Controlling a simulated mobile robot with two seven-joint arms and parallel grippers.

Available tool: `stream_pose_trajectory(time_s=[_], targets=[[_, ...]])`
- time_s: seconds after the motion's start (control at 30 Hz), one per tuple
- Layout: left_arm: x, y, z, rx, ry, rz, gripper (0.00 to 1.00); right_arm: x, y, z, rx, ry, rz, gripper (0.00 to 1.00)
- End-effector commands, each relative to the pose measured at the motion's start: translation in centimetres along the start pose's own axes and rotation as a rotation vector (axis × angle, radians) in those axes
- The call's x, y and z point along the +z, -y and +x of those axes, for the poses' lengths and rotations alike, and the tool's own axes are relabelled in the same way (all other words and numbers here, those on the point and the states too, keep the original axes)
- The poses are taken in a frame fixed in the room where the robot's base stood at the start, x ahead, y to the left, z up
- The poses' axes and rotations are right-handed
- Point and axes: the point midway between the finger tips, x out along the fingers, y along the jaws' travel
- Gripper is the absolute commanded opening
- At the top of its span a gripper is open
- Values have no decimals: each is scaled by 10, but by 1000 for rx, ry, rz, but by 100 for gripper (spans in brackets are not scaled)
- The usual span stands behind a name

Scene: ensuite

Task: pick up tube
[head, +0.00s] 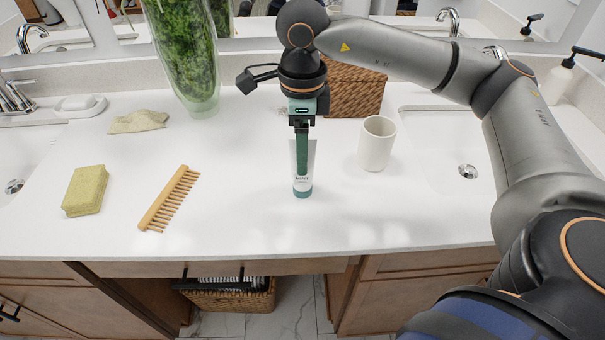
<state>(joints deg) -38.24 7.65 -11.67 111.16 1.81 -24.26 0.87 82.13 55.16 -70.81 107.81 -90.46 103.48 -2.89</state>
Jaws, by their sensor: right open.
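The tube (303,188) is white with a teal cap and stands cap down on the white counter, in the middle of the head view. My right gripper (302,165) points down over the tube, with its fingers at the tube's upper body. The jaws are open, and the near finger hides part of the tube. I cannot tell whether a finger touches it. My left gripper is not in view.
A white cup (376,144) stands right of the tube, with a woven basket (354,92) behind. A wooden comb (168,199), a yellow-green sponge (86,191), a cloth (139,122) and a tall glass vase (184,55) are to the left. The counter in front is clear.

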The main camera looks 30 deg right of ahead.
Motion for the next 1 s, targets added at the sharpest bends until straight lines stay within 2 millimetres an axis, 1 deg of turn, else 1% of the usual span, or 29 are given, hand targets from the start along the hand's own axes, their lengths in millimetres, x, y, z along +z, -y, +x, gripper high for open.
stream_pose_trajectory(time_s=[0.03,0.1,0.2,0.47,1.0], targets=[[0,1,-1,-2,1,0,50,-1,1,8,3,-4,1,69],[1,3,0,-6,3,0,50,-1,1,18,2,-3,2,69],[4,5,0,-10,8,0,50,-1,1,26,2,-2,1,69],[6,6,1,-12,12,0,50,0,1,28,1,0,1,69],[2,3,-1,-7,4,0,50,0,1,28,1,0,0,9]])
